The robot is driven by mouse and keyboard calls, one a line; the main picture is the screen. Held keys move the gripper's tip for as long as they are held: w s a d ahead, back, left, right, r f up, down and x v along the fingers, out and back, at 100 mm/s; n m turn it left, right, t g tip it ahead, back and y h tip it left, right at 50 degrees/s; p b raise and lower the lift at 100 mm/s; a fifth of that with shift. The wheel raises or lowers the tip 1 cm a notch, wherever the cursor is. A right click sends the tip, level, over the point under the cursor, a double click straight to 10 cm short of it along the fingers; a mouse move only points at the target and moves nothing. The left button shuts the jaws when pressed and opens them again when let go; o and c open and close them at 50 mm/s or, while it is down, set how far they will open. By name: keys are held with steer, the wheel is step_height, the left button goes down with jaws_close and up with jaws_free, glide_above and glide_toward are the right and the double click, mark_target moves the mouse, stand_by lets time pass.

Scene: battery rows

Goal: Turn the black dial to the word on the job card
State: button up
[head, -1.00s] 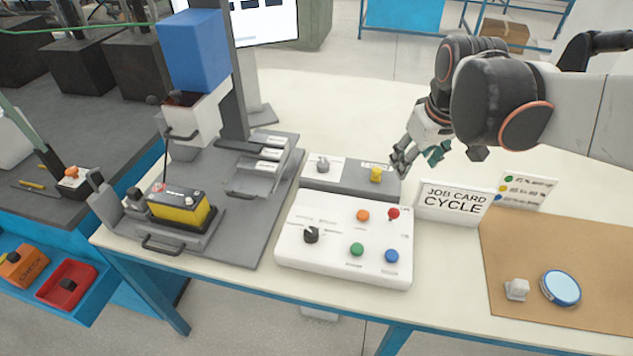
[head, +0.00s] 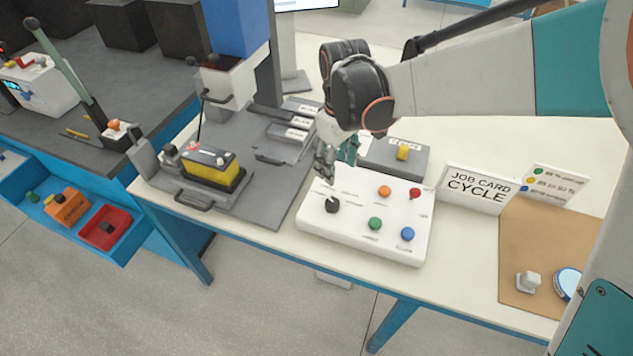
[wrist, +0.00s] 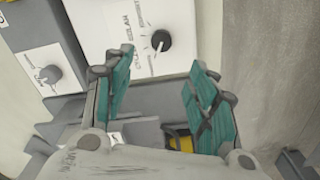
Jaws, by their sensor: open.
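The black dial (head: 332,205) sits at the left of the white control box (head: 375,254). In the wrist view the dial (wrist: 161,40) shows a white pointer mark, with small printed words around it that are hard to read. The job card (head: 478,187) reads "CYCLE" and stands right of the box. My gripper (head: 337,163) is above the back left of the box, a little behind the dial and apart from it. In the wrist view its two green-padded fingers (wrist: 155,78) are spread with nothing between them, the dial lying beyond the tips.
The box also carries orange (head: 384,191), red (head: 415,193), green (head: 375,223) and blue (head: 407,233) controls. A fixture with a yellow-black battery (head: 212,170) is at left. A grey dial (wrist: 50,74) shows in the wrist view.

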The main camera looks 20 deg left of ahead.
mark_target(333, 202)
step_height(333, 202, down, 14)
steer(key=b, duration=0.4)
steer(key=shift+s+a+b, duration=0.1)
steer(key=shift+a+b, duration=0.05)
steer(key=shift+b, duration=0.2)
steer(key=c, duration=1.1)
